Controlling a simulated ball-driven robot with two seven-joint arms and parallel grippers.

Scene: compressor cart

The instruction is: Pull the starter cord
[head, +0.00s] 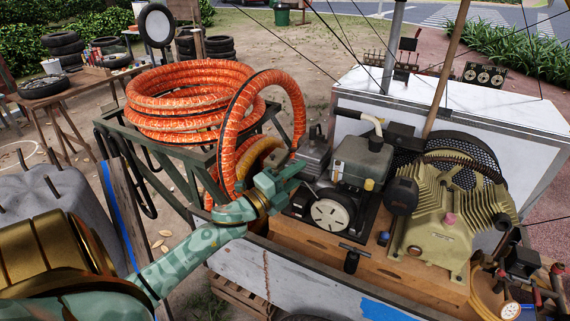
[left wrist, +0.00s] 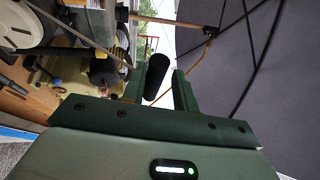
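The engine (head: 361,160) stands on the cart with its round white starter cover (head: 332,213) facing me. My left gripper (head: 296,180) is just left of the engine, its fingers pointing toward it. In the left wrist view my left gripper (left wrist: 163,82) is open, with a gap between its fingers. A black cylindrical grip (left wrist: 157,76), which looks like the starter handle, shows between the fingers, closer to the left one; I cannot tell whether it touches. My right gripper is not in view.
A coiled orange hose (head: 190,100) lies on a green metal stand, with a loop arching close behind my left gripper. The tan compressor (head: 440,220) stands right of the engine. A black T-shaped handle (head: 353,256) is at the wooden base's front edge.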

